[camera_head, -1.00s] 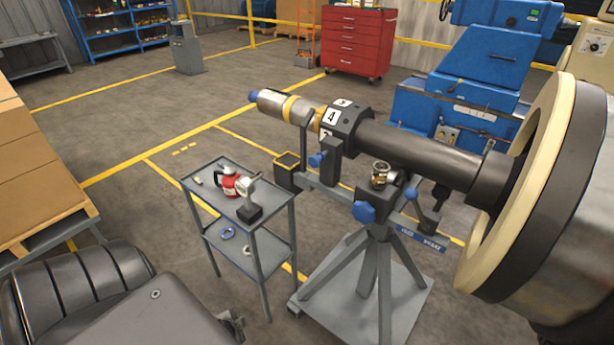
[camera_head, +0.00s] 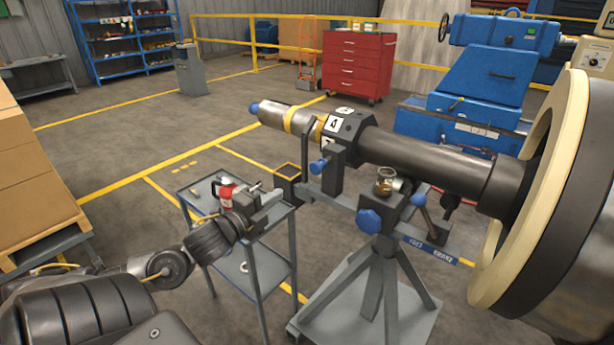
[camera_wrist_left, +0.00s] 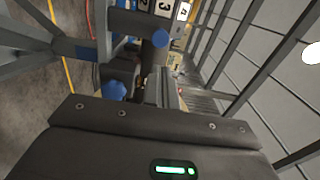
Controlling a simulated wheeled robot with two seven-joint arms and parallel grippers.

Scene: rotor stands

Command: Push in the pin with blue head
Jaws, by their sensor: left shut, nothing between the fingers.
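The blue-headed pin (camera_head: 318,166) sticks out to the left of the dark upright block on the rotor stand, below the numbered collar. A round blue head, apparently the same pin, shows in the left wrist view (camera_wrist_left: 162,38). My left gripper (camera_head: 278,192) is shut and empty, over the small cart and to the lower left of the pin, apart from it. Its narrow fingers (camera_wrist_left: 166,82) point toward the stand in the left wrist view. How deep the pin sits is not clear. My right gripper is not in view.
The rotor stand (camera_head: 380,275) carries a long shaft (camera_head: 430,162), a large blue knob (camera_head: 368,221) and a blue-tipped lever (camera_head: 419,196). A grey cart (camera_head: 250,255) with a red item (camera_head: 226,190) stands under my left arm. A large wheel (camera_head: 545,200) blocks the right.

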